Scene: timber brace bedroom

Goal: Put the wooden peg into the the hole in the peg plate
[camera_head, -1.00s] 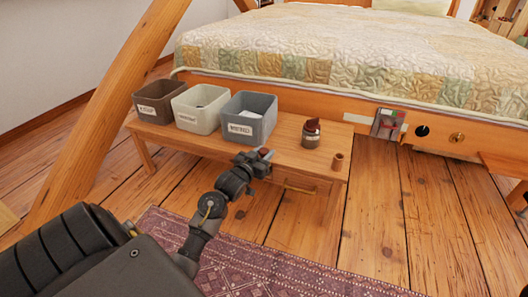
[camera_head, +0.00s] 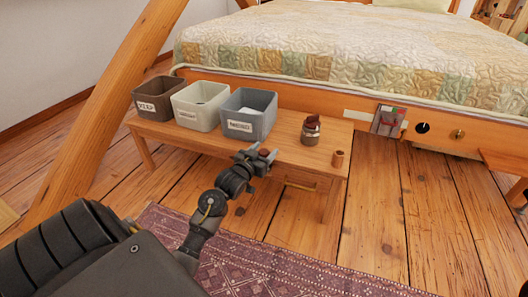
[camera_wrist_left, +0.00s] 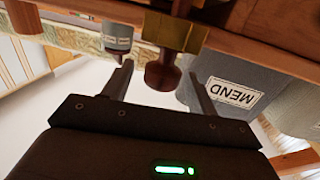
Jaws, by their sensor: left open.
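My left gripper (camera_head: 262,156) is at the front edge of the low wooden table, and its fingers are apart. In the left wrist view, which is upside down, a dark brown knob-headed wooden piece (camera_wrist_left: 162,74), probably the peg, lies between the open fingers (camera_wrist_left: 158,82). A brass block (camera_wrist_left: 176,31) sits directly behind it; I cannot tell whether they are joined. On the bed rail are a dark round hole (camera_head: 422,128) and a brass disc (camera_head: 458,134); I cannot tell which is the peg plate.
Brown (camera_head: 158,97), cream (camera_head: 197,106) and grey (camera_head: 247,115) bins stand on the table (camera_head: 285,150). A jar (camera_head: 310,131) stands right of them. A slanted timber (camera_head: 110,105) is at left.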

